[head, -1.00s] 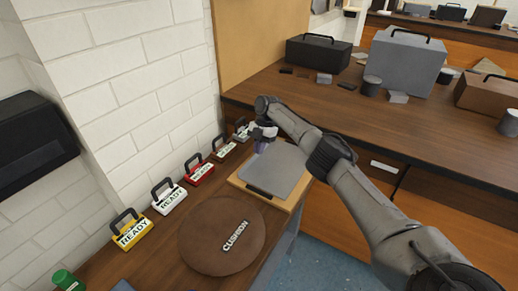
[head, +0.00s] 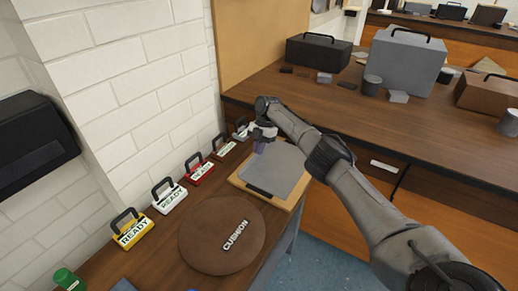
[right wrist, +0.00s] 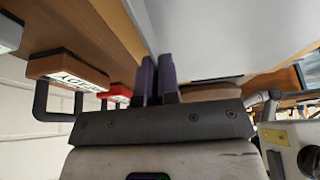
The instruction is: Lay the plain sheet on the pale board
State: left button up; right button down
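The plain sheet (head: 276,171) is grey and flat. In the head view it lies over the pale board (head: 293,206), whose wooden rim shows at the front and right. A black bar (head: 259,192) shows at the sheet's front edge. My right gripper (head: 259,149) is at the sheet's back-left edge, its purple fingers close together. In the right wrist view the fingers (right wrist: 158,78) meet the edge of the grey sheet (right wrist: 230,35), which appears pinched between them; the grip itself is partly hidden. Whether the sheet touches the board all over is unclear. My left gripper is not in view.
A round brown cushion (head: 221,235) lies in front of the board. Several handled signs, including a red one (head: 200,172) and a yellow one (head: 130,230), line the wall on the left. A brown counter (head: 300,105) with boxes stands behind.

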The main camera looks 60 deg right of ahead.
jog(key=c, duration=1.2)
grip_release()
jog(key=o, duration=0.5)
jog(key=shift+r, duration=0.2)
jog(key=shift+r+p, duration=1.7)
jog(key=shift+r, duration=0.1)
jog(key=shift+r+p, duration=1.3)
jog(key=shift+r, duration=0.25)
